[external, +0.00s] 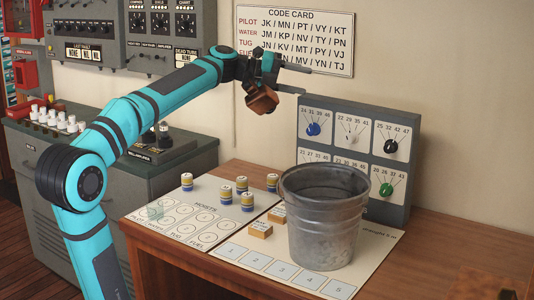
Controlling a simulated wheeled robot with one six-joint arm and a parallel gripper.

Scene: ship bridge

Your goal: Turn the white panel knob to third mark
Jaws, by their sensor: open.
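The white panel knob (351,136) is in the upper middle cell of the grey panel (402,213) at the back of the desk. Marks that look like 22, 29, 35 and 41 fan out above it. Its pointer direction is too small to read. My gripper (302,80) is open, up and to the left of the panel, with its fingers apart and pointing right. It is clear of the knob, and nothing shows between the fingers. A brown block-like part hangs at my wrist.
A blue knob (313,129), a black knob (390,146) and a green knob (386,190) sit on the same panel. A metal bucket (325,225) stands before it, hiding part of its lower row. Several striped cylinders (241,185) stand on the desk.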

